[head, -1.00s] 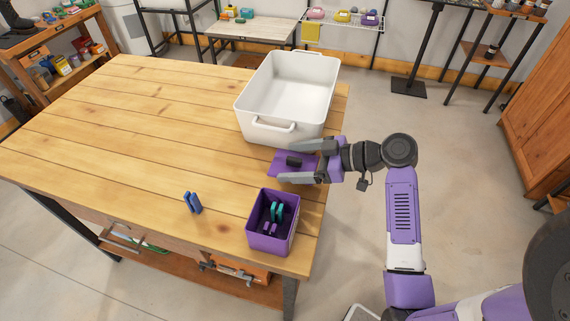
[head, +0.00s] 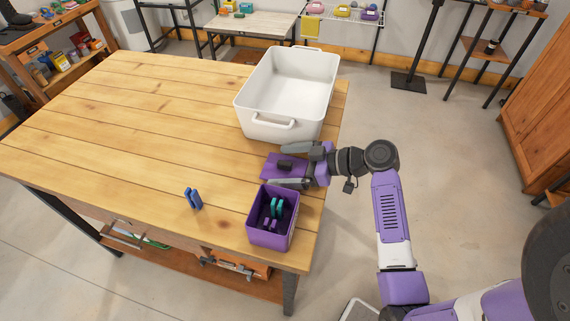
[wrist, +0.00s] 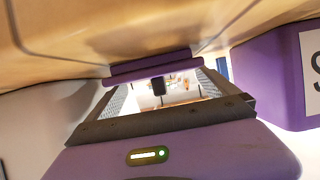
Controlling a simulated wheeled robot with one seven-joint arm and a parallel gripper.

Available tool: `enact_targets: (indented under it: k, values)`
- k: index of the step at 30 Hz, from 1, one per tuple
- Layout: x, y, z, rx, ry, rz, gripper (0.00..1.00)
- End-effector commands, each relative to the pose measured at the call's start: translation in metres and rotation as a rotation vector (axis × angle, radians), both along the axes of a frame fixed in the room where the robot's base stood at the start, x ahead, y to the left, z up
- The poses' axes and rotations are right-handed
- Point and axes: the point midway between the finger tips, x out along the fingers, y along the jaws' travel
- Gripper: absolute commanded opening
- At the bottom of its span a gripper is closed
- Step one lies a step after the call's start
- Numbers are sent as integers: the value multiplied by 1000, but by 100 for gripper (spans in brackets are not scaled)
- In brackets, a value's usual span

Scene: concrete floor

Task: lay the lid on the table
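The purple lid (head: 270,166) with a dark knob (head: 286,165) is at the right side of the wooden table (head: 110,130), between the white bin and the purple box. My gripper (head: 280,167) reaches in from the right, its fingers wide apart along two opposite edges of the lid, the knob free between them. In the wrist view the lid (wrist: 150,70) shows as a purple strip spanning the gap between the fingertips, roughly level with the tabletop. Whether its underside touches the table is hidden.
A white bin (head: 255,129) stands behind the lid. An open purple box (head: 268,235) with small teal and purple items stands in front, close to the nearer finger. A blue clip (head: 194,199) lies to the left. The left of the table is clear.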

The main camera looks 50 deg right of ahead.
Motion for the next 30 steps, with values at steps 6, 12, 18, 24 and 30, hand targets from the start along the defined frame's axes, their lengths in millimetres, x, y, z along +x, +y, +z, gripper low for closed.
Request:
enact_targets:
  k: [6,12,18,24,30]
  values:
    - [0,0,1,0,0,0,100]
    - [-9,-5,6,-1,-1,-4,100]
    - [-43,-17,20,-3,-2,-5,100]
    - [-77,-29,36,-1,-1,-4,100]
    - [-98,-36,45,0,-1,-2,100]
